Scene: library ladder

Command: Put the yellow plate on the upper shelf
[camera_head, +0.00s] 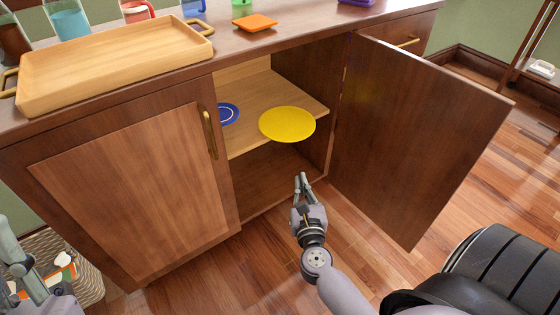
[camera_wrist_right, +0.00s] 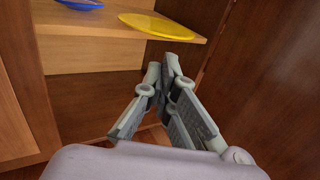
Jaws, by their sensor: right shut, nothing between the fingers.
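The yellow plate (camera_head: 287,124) lies on the upper shelf (camera_head: 262,97) inside the open cabinet, its near edge at or slightly past the shelf's front edge. It also shows in the right wrist view (camera_wrist_right: 157,26), above the fingers and apart from them. My right gripper (camera_head: 302,178) is shut and empty in front of the cabinet opening, below the plate's level. In the right wrist view its fingers (camera_wrist_right: 165,75) point toward the space below the shelf. My left gripper (camera_head: 15,262) shows partly at the left edge; its fingertips are not clear.
A blue plate (camera_head: 229,114) lies on the same shelf, left of the yellow one. The right door (camera_head: 415,135) stands wide open; the left door (camera_head: 135,195) is shut. A wooden tray (camera_head: 115,85) and an orange dish (camera_head: 256,23) are on the countertop. A basket (camera_head: 85,275) stands at lower left.

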